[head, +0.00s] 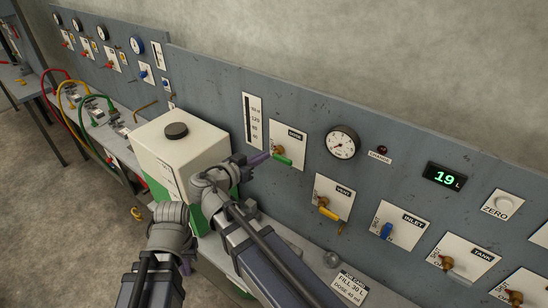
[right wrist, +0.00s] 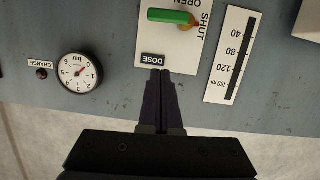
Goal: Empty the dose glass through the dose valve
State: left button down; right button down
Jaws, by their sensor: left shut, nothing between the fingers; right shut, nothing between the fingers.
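The dose valve, a brass body with a green handle (head: 282,160), sits on a white DOSE plate. In the right wrist view the plate is upside down, and the green handle (right wrist: 170,16) lies level, pointing left, away from the SHUT lettering. The dose glass (head: 248,122) is a dark upright strip with an ml scale, left of the plate. It also shows in the right wrist view (right wrist: 232,60); I cannot make out a liquid level. My right gripper (head: 268,157) is shut and empty, its fingertips (right wrist: 161,72) by the DOSE label, off the handle.
A white tank with a black cap (head: 176,131) stands on the bench beside my arms. A pressure gauge (head: 342,143), yellow VENT handle (head: 329,214), blue INLET handle (head: 386,231), TANK valve (head: 447,263) and display reading 19 L (head: 445,177) are on the panel.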

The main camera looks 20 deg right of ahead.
jog(key=b, duration=0.2)
send_over(282, 161)
jog(key=s+a, duration=0.1)
notch_tip(282, 161, down, 2)
jog(key=f+b, duration=0.1)
jog(key=f, duration=0.1)
jog(key=f+b, duration=0.1)
jog(key=b, duration=0.1)
jog(key=shift+s+f, duration=0.2)
jog(key=shift+f, duration=0.2)
jog(key=shift+f+b, duration=0.25)
jog(key=shift+b, duration=0.2)
jog(key=shift+s+f+b, duration=0.2)
jog(key=shift+f+b, duration=0.5)
jog(key=shift+b, duration=0.05)
jog(key=shift+r, duration=0.15)
